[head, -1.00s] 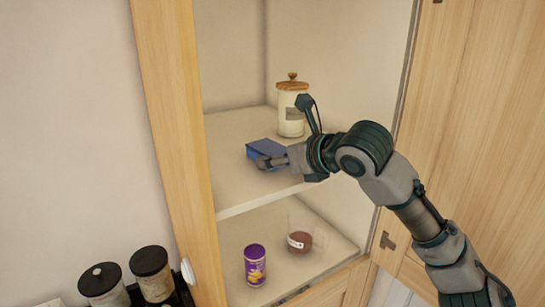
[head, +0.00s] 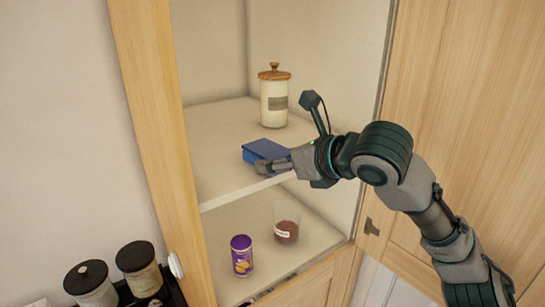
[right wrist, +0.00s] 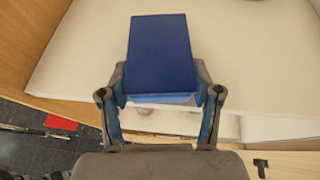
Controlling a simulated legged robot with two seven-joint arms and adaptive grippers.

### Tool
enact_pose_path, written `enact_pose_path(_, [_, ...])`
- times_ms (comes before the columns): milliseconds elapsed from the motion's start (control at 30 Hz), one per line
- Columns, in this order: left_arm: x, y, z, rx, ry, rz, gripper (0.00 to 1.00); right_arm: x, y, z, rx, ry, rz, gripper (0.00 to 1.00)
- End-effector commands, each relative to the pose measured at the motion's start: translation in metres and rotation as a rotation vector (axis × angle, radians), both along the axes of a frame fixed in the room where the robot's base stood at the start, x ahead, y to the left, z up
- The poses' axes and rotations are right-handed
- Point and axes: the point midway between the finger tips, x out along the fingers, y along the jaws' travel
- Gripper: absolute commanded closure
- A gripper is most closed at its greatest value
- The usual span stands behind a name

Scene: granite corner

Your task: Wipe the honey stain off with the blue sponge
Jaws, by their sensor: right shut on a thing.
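The blue sponge (head: 264,150) is a flat blue block at the front of the cabinet's upper shelf (head: 215,135). My right gripper (head: 282,166) is shut on the sponge, its fingers at the near side. In the right wrist view the sponge (right wrist: 160,55) sits between the two fingers (right wrist: 160,100), over the pale shelf surface. I cannot tell whether the sponge touches the shelf. No honey stain can be made out in either view. My left gripper is not in view.
A cream canister with a wooden lid (head: 274,97) stands behind the sponge. A purple tin (head: 241,255) and a glass jar (head: 287,226) stand on the lower shelf. Dark-lidded jars (head: 138,268) stand outside at the left. The open door (head: 460,120) is at the right.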

Motion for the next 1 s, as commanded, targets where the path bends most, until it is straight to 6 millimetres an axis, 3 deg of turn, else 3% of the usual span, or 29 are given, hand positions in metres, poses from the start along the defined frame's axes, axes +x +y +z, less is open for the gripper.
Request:
enact_pose_path(300, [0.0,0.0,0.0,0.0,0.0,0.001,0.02,-0.022,-0.015,-0.003,-0.003,0.002,0.0,0.64])
enact_pose_path(533, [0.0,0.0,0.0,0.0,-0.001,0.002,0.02,-0.026,-0.011,-0.002,-0.003,0.004,0.002,0.64])
enact_pose_path(1000, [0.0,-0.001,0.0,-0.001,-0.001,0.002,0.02,0.001,0.008,0.001,-0.001,0.001,0.0,0.64])
